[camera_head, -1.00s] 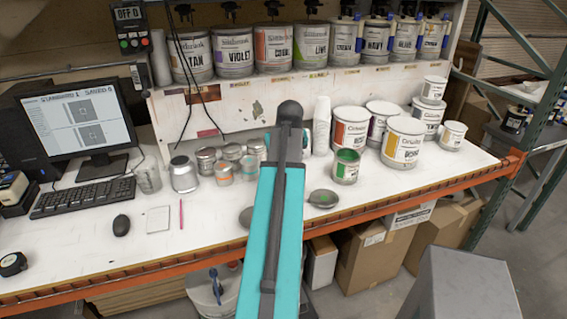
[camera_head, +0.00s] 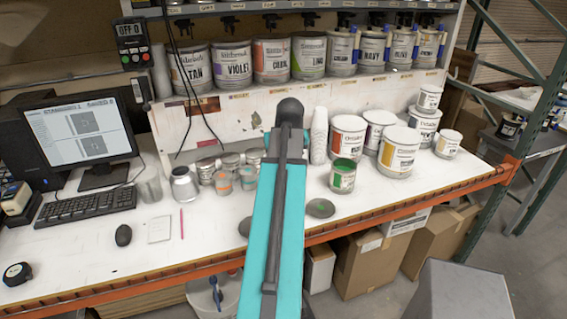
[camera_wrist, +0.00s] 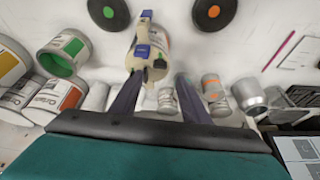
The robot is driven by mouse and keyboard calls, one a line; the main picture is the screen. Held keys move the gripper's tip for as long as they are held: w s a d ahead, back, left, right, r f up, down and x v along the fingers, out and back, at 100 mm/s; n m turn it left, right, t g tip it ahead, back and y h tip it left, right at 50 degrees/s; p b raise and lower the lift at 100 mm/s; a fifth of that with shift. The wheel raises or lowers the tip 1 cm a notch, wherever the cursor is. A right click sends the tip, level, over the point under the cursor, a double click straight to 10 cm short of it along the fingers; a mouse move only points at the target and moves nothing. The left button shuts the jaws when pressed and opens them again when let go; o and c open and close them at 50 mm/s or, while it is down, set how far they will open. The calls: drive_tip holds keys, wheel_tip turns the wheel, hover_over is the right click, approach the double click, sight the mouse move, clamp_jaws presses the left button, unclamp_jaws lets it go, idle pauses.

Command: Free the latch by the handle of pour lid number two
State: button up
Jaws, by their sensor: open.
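In the wrist view, a can with a cream pour lid (camera_wrist: 144,45) and blue latch parts (camera_wrist: 148,52) stands on the white counter. My gripper (camera_wrist: 160,78) is open, with its two dark fingers apart. The left finger's tip overlaps the near end of the lid in the picture; whether they touch I cannot tell. No number on this lid is readable. In the head view my arm hides this can and the gripper. Several shelf cans at the right, such as the navy one (camera_head: 372,52), also have blue clips and black tops.
Two dark round lids (camera_wrist: 213,12) lie beside the can. An open green paint can (camera_head: 343,177), labelled cans (camera_head: 399,152), paper cups (camera_head: 319,136) and small jars (camera_head: 206,170) crowd the counter. Monitor (camera_head: 80,132) and keyboard (camera_head: 76,206) are at left. The front counter strip is mostly clear.

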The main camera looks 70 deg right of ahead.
drive_tip(key=c, duration=0.4)
drive_tip(key=w+r+m+g+b, duration=0.2)
drive_tip(key=m+b, duration=0.1)
drive_tip(key=m, duration=0.3)
drive_tip(key=w+r+m+g+y+b, duration=0.1)
drive_tip(key=w+m+g+b, duration=0.1)
drive_tip(key=m, duration=0.4)
drive_tip(key=w+r+m+g+b, duration=0.2)
drive_tip(key=w+m+b, duration=0.1)
drive_tip(key=m, duration=0.3)
drive_tip(key=shift+w+r+y+b, duration=0.3)
drive_tip(key=shift+b, duration=0.3)
